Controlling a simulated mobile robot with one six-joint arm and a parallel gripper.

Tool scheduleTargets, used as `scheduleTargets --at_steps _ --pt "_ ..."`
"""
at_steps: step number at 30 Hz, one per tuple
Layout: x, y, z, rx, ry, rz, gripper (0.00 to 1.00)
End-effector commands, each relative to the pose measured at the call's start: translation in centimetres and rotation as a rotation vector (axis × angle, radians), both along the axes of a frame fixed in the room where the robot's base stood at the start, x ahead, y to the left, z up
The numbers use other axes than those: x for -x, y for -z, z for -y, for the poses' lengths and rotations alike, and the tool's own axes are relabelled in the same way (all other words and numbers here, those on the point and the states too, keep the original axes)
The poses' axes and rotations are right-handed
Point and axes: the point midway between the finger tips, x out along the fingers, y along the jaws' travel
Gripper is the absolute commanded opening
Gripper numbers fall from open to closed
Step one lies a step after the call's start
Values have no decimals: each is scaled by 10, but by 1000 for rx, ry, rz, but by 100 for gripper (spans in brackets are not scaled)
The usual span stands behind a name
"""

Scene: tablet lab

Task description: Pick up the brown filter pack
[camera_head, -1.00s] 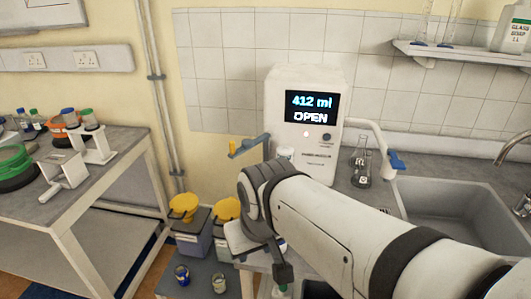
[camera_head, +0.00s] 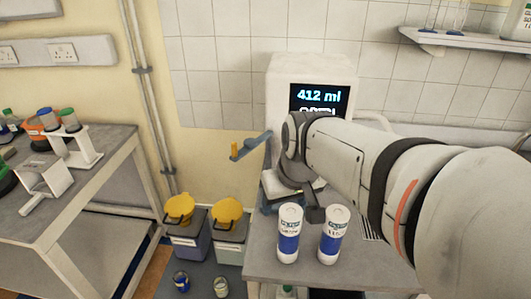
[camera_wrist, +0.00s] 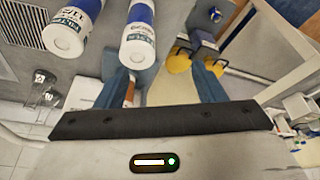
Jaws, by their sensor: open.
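Two white cylinders with blue bands and filter lettering stand side by side on the grey bench: a left one (camera_head: 289,233) and a right one (camera_head: 333,234). They also show at the top of the wrist view, one at the left (camera_wrist: 73,30) and one nearer the middle (camera_wrist: 138,38). No clearly brown pack can be made out. A small white and brown item (camera_wrist: 129,92) shows beside the left finger in the wrist view, too small to identify. My gripper (camera_wrist: 160,70) is open, its blue fingers wide apart. In the head view my arm hides most of it, behind the cylinders.
A white dispenser (camera_head: 283,77) reading 412 ml stands against the tiled wall, partly behind my arm. Two bins with yellow lids, left (camera_head: 179,209) and right (camera_head: 228,213), stand left of the bench. A side table (camera_head: 97,171) with lab ware is at the left.

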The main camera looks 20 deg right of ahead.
Motion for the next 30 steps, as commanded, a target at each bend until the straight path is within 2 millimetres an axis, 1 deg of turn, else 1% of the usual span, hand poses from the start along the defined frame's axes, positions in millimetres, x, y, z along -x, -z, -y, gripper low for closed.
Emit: scheduleTargets --at_steps 1,2,3,5,6,8,9,12,13,15,18,23,30 --pt "-26 -2 7 -5 -9 1 67" --pt "-42 -4 11 -7 -19 5 70" --pt "-62 -6 17 -11 -33 11 73" --pt "-93 -8 28 -13 -52 23 78" --pt "-114 -7 36 -15 -64 31 79" --pt "-143 -5 49 -16 -82 44 79" --pt "-160 -2 58 -15 -92 51 79" --pt "-197 5 80 -13 -117 71 79" --pt "-207 7 86 -12 -122 77 79" --pt "-224 13 98 -10 -133 88 79" --pt "-239 17 109 -8 -144 99 79" --pt "-251 28 115 -6 -151 103 79" --pt "-260 52 114 -7 -152 102 79"
